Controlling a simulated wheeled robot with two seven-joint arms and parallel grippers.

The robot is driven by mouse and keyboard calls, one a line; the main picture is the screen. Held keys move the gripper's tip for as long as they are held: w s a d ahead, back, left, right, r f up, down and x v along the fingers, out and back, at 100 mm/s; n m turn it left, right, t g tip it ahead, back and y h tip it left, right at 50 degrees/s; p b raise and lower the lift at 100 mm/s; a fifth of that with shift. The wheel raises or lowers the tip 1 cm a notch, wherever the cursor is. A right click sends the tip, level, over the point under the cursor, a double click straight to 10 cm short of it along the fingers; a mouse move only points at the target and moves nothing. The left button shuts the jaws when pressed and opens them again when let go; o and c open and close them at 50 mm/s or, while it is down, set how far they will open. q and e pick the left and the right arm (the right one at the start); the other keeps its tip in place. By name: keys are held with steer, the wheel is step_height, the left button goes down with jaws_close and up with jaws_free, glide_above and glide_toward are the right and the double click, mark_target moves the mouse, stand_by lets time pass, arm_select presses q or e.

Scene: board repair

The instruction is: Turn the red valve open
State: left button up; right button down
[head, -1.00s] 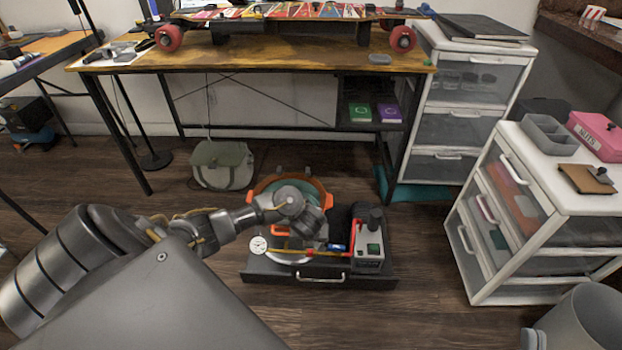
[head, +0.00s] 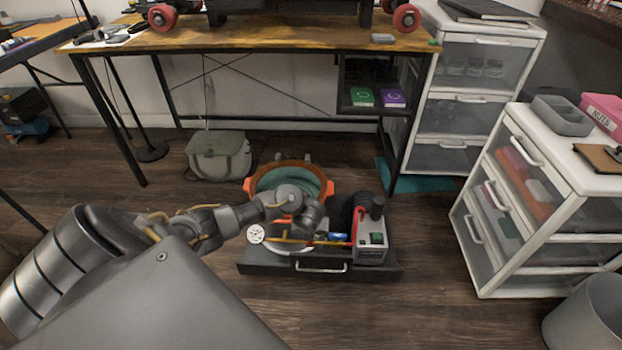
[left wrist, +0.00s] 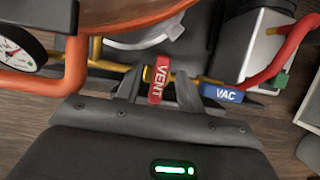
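The red valve handle, marked VENT (left wrist: 161,84), sits on a thin brass pipe in the left wrist view. It points roughly across the pipe. My left gripper (left wrist: 157,72) is open, with one finger on each side of the red handle. The right finger is very close to the handle; I cannot tell whether it touches. A blue handle marked VAC (left wrist: 224,93) lies along the pipe to the right. My right gripper is not in view.
The orange-rimmed chamber (head: 327,188) stands behind the pipe, with a dial gauge (head: 256,234) at left and a pump (head: 371,240) at right. A red hose (left wrist: 291,49) runs close by on the right. Open floor lies in front of the drawer base (head: 345,267).

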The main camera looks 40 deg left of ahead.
arm_select(q)
steer(key=shift+c, duration=0.2)
jaws_close()
